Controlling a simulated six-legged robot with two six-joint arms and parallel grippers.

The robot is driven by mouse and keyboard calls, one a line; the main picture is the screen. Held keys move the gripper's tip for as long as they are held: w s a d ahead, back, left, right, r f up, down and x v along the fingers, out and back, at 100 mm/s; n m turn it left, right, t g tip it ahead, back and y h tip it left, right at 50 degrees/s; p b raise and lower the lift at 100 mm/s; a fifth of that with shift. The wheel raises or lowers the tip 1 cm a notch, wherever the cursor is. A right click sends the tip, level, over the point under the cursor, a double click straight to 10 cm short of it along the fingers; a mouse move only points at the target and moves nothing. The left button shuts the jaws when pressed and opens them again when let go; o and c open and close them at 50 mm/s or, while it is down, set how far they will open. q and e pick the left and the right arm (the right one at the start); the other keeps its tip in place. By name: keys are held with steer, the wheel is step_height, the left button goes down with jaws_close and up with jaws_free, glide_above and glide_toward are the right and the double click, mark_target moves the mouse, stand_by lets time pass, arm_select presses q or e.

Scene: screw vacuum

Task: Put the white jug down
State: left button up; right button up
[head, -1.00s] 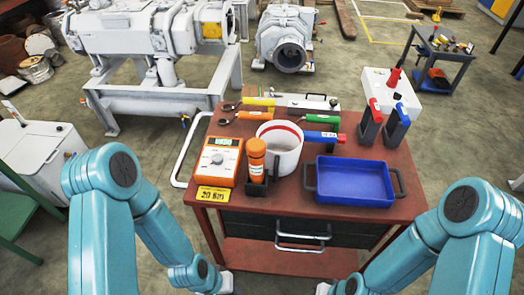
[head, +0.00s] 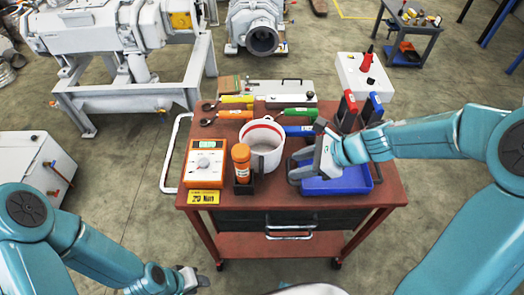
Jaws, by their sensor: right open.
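The white jug (head: 265,157) stands upright on the red-brown cart top (head: 391,193), with a red band inside its rim. My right gripper (head: 302,158) is open just to the right of the jug, above the left end of the blue tray (head: 345,184). Whether a finger touches the jug, I cannot tell. The gripper hides part of the tray. My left gripper (head: 192,279) is low in the head view, in front of the cart and away from the jug; its jaw opening is unclear.
An orange meter (head: 205,165) and an orange bottle (head: 241,160) in a black holder stand left of the jug. Several colored-handled tools (head: 236,115) lie behind it. Two upright holders with red (head: 349,102) and blue tops stand at the back right. Open cart top is scarce.

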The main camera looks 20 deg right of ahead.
steer(key=b+x, duration=0.1)
steer(key=x, duration=1.1)
steer(key=shift+w+a, duration=0.15)
steer(key=shift+w, duration=0.05)
steer(key=shift+c, duration=0.9)
jaws_close()
